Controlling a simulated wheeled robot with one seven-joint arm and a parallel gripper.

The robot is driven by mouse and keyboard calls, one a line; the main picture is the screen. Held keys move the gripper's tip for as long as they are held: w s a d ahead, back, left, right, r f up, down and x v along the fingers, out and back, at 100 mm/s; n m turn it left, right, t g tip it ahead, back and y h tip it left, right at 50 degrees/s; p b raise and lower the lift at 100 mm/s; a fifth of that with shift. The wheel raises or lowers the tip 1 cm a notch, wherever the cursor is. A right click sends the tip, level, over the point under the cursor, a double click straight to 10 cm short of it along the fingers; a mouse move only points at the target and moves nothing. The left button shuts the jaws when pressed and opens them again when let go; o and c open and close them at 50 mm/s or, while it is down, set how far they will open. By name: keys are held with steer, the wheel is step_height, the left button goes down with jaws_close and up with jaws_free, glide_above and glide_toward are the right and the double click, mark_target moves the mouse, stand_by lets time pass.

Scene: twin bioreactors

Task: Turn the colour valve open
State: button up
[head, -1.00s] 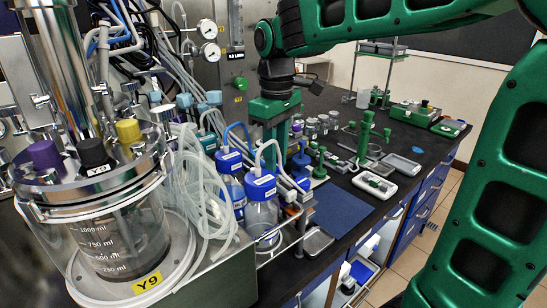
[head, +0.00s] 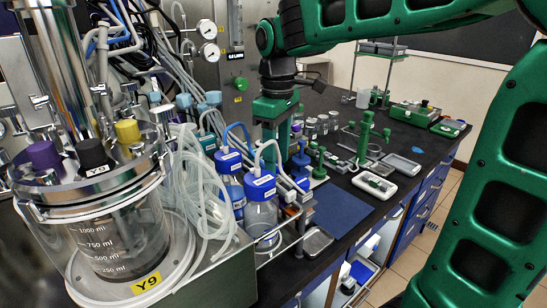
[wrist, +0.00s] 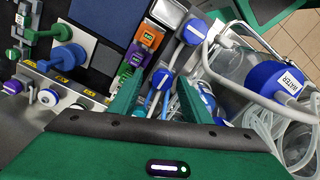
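My gripper (head: 276,146) points down behind the blue-capped bottles in the head view. In the wrist view, my gripper (wrist: 160,82) has its two green fingers apart, with blue and pale tubing visible between them. I see no object clamped. A green-handled valve (wrist: 42,36) and a blue-handled valve (wrist: 66,58) lie further left, apart from the fingers. I cannot read which part is the colour valve.
A bottle with a blue WATER cap (wrist: 272,82) and looped tubing is close on the right in the wrist view. The glass bioreactor vessel (head: 112,235) stands at the left in the head view. A dark blue mat (head: 342,207) lies on the bench, bare.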

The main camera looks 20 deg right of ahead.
steer(key=shift+a, duration=0.15)
step_height(320, 180, up, 11)
steer(key=shift+f, duration=0.15)
stand_by(0.5)
steer(key=shift+f, duration=0.1)
steer(key=s+d+f+m, duration=0.7)
steer(key=s+d+f, duration=0.2)
steer(key=s+f, duration=0.2)
steer(key=s+d+f+m, duration=0.7)
steer(key=s+d+f, duration=0.2)
steer(key=s, duration=0.3)
steer(key=shift+s+f+m, duration=0.2)
steer(key=shift+f+m, duration=0.1)
steer(key=shift+f, duration=0.55)
steer(key=shift+w, duration=0.15)
